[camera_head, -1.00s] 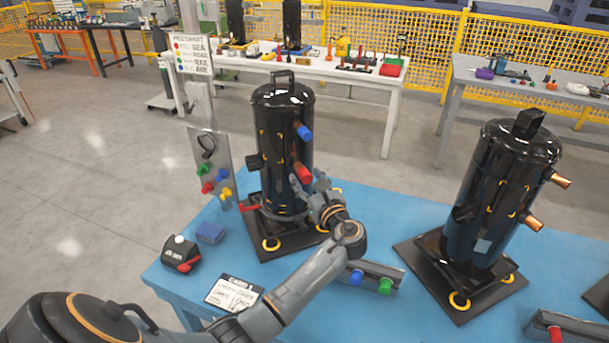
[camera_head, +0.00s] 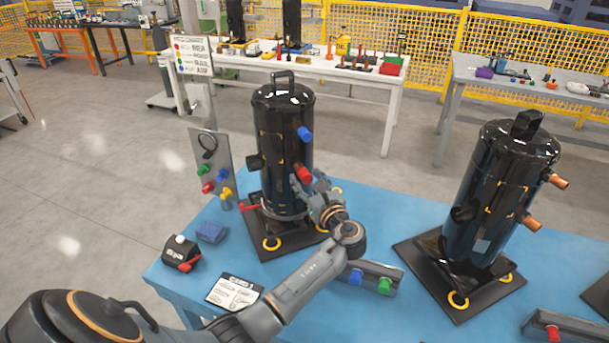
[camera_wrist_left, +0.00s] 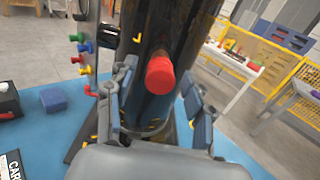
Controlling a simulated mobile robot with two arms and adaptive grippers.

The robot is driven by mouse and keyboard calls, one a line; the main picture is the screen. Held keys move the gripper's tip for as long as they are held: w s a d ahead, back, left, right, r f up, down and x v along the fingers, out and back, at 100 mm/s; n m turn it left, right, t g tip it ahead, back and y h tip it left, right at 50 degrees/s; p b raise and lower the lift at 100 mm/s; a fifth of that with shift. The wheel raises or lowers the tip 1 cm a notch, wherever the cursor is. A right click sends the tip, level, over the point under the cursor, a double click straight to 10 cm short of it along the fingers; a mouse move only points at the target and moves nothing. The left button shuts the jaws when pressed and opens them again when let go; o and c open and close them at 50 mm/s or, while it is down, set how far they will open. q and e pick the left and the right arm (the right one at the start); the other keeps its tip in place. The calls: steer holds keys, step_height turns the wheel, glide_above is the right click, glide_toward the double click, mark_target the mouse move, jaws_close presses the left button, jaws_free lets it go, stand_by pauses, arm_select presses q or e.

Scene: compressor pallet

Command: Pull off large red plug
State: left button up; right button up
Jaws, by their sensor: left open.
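The large red plug (camera_head: 303,173) sticks out of the lower side of the black compressor (camera_head: 284,130) on the blue table. It also shows in the left wrist view (camera_wrist_left: 160,75), in the middle, between my finger sides and beyond them. My left gripper (camera_head: 312,188) is open in front of the compressor, just below and beside the red plug. In the left wrist view its two fingers (camera_wrist_left: 160,95) stand apart on either side of the plug; I cannot tell whether they touch it. A blue plug (camera_head: 305,134) sits higher on the same compressor. My right gripper is not in view.
A second compressor (camera_head: 499,190) with copper stubs stands at the right. A rail with blue and green plugs (camera_head: 372,277) lies near my left forearm. A plug board (camera_head: 208,165) stands left of the compressor. A black box (camera_head: 180,253) and a card (camera_head: 234,291) lie at the left front.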

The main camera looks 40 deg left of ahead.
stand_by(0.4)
arm_select(q)
jaws_close()
steer(key=shift+d+f+p, duration=0.1)
steer(key=shift+d+p, duration=0.1)
steer(key=shift+p, duration=0.25)
